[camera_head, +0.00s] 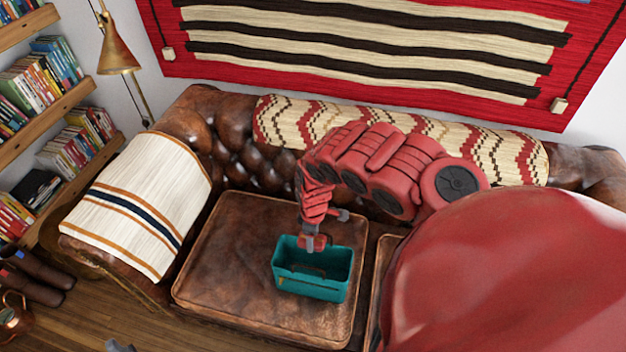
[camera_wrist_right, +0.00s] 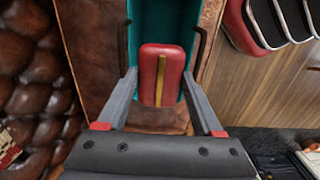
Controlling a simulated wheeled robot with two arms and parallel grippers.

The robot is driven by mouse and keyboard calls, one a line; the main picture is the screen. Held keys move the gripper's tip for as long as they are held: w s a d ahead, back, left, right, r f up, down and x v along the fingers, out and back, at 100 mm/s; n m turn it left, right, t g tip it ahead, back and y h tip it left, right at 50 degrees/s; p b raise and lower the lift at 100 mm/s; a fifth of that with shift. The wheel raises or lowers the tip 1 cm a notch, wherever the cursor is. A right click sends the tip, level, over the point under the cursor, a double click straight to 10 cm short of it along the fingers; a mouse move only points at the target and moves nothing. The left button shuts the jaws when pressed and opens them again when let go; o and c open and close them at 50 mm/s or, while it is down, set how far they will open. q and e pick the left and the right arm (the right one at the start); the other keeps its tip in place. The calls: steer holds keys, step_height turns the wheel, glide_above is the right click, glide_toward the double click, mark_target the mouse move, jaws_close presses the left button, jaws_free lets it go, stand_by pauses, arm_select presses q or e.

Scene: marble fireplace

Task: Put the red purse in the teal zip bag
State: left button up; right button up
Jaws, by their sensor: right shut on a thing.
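The teal zip bag (camera_head: 310,284) stands open-topped on the brown leather seat cushion; its teal sides (camera_wrist_right: 140,20) also show in the right wrist view. My right gripper (camera_head: 316,243) points down at the bag's far left rim. In the right wrist view my right gripper (camera_wrist_right: 161,80) is shut on the red purse (camera_wrist_right: 149,68), which has a yellow stripe down its middle. The purse appears over the bag's opening; I cannot tell how deep it sits. A small grey tip (camera_head: 118,346), seemingly my left gripper, shows at the bottom edge, mostly cut off.
The leather sofa (camera_head: 240,150) has a cream striped throw (camera_head: 140,205) over its left arm and a patterned roll along its back. A brass lamp (camera_head: 118,55) and bookshelves stand at the left. The cushion (camera_head: 225,250) is clear left of the bag.

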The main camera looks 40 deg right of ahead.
step_height(320, 180, down, 23)
steer(key=b, duration=1.3)
steer(key=shift+b, duration=0.4)
steer(key=shift+f, duration=2.35)
steer(key=o, duration=1.4)
steer(key=shift+f+b, duration=0.1)
steer(key=shift+b, duration=0.2)
